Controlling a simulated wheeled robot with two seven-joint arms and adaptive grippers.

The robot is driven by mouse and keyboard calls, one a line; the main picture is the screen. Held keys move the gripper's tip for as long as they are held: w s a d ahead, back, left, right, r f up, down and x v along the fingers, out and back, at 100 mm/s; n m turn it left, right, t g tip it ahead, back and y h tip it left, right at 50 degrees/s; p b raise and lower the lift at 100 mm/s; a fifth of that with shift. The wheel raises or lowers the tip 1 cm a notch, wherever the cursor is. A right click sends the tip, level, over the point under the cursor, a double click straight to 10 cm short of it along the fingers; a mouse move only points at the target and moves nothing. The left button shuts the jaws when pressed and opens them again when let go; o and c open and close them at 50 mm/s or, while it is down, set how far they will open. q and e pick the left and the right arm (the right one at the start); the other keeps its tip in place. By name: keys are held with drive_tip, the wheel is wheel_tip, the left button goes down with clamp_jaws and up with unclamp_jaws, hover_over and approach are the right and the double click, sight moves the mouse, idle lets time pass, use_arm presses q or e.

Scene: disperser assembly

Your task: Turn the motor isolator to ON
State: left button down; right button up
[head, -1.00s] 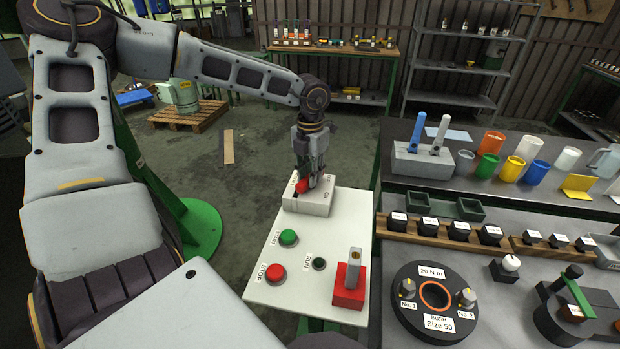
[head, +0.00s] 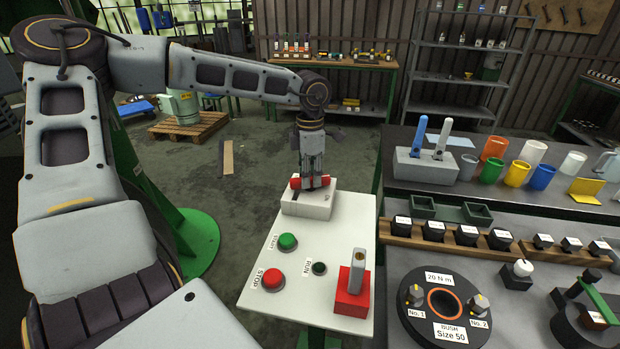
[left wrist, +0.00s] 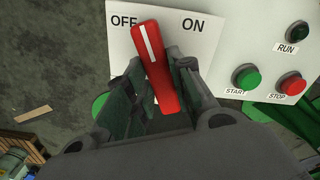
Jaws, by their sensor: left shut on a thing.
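The motor isolator is a white box (head: 305,206) at the far end of the white control panel (head: 300,245). Its red handle (head: 296,183) lies across the top of the box. In the left wrist view the handle (left wrist: 158,65) has a white stripe and leans toward the OFF label, overlapping that label's edge. The ON label (left wrist: 194,24) stands clear to its right. My left gripper (head: 314,182) points down over the box and is shut on the red handle, with a finger on either side of it. My right gripper is not in view.
The panel also bears a green START button (head: 287,242), a red STOP button (head: 272,279), a dark RUN lamp (head: 319,268) and a red block with a grey lever (head: 352,301). A crowded workbench (head: 390,270) stands to the right. The floor beyond is mostly clear.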

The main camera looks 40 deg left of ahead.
use_arm(q)
drive_tip(key=shift+m, duration=0.8)
drive_tip(key=shift+m+b, duration=0.3)
drive_tip(key=shift+m, duration=1.2)
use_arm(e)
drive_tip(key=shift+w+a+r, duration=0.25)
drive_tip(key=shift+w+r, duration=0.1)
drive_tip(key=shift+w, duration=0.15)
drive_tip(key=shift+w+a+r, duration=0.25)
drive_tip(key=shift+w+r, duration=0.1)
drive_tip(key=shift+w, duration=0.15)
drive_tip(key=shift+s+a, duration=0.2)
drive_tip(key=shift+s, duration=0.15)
use_arm(q)
drive_tip(key=c, duration=1.2)
unclamp_jaws()
drive_tip(key=shift+c, duration=0.2)
drive_tip(key=shift+r, duration=0.75)
wheel_tip(320, 180, up, 11)
drive_tip(key=shift+f, duration=0.2)
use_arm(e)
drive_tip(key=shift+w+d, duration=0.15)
use_arm(q)
drive_tip(key=shift+r, duration=0.1)
